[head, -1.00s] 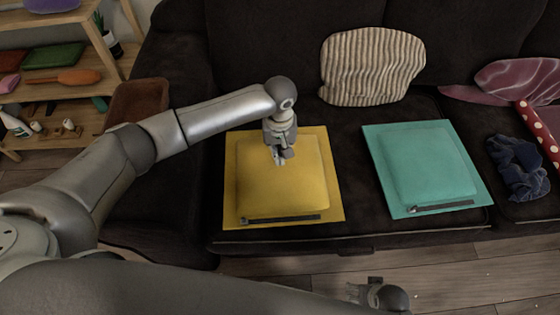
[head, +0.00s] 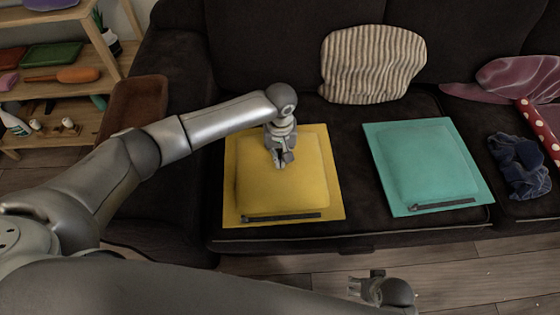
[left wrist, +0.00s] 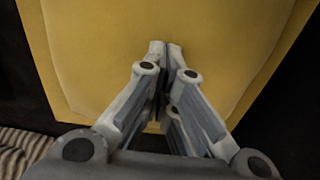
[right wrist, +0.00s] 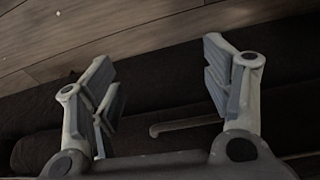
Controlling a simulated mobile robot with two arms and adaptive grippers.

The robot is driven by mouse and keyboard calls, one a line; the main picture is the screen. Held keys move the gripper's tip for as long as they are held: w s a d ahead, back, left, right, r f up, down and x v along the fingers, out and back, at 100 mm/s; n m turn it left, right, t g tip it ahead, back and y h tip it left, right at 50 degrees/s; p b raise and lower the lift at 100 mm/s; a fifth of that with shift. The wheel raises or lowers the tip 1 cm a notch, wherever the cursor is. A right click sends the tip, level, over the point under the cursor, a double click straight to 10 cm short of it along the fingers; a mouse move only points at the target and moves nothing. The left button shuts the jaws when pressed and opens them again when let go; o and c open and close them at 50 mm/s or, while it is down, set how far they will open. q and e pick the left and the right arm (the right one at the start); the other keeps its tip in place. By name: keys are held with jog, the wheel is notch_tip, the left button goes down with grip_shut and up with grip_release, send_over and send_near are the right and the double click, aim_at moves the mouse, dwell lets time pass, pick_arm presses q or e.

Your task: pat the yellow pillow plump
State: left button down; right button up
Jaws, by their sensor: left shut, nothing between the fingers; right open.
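The yellow pillow (head: 305,190) lies flat on the left seat of the dark sofa, with a dark strip along its front edge. It fills much of the left wrist view (left wrist: 100,50). My left gripper (head: 281,165) is shut and empty, fingers pointing down over the upper middle of the pillow. In the left wrist view its fingertips (left wrist: 165,45) meet against the yellow surface; I cannot tell whether they touch it. My right gripper (head: 368,283) is low in front of the sofa, away from the pillow. In the right wrist view its fingers (right wrist: 160,75) are apart and empty.
A teal pillow (head: 425,165) lies to the right on the sofa (head: 345,135). A striped cushion (head: 372,65) leans on the backrest. A dark blue cloth (head: 518,165) and a purple cushion (head: 515,80) are at the right. A wooden shelf (head: 110,65) stands at the left.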

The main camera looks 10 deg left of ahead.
pick_arm(q)
jog(key=shift+f, duration=0.15)
jog(key=shift+d, duration=0.1)
jog(key=shift+w+d+r+p, duration=0.1)
jog(key=shift+d+r+p, duration=0.15)
jog(key=shift+r+p, duration=0.15)
jog(key=shift+w+d+r+p, duration=0.15)
jog(key=shift+d+r+p, duration=0.3)
jog(key=shift+d+p, duration=0.05)
jog(key=shift+w+d+r+p, duration=0.3)
jog(key=shift+d+r+p, duration=0.45)
jog(key=shift+d, duration=0.1)
pick_arm(e)
jog(key=s+d+f, duration=0.1)
jog(key=s+f, duration=0.5)
jog(key=f, duration=0.2)
jog(key=shift+f+g, duration=0.3)
jog(key=shift+g, duration=0.1)
pick_arm(q)
jog(key=shift+f, duration=0.15)
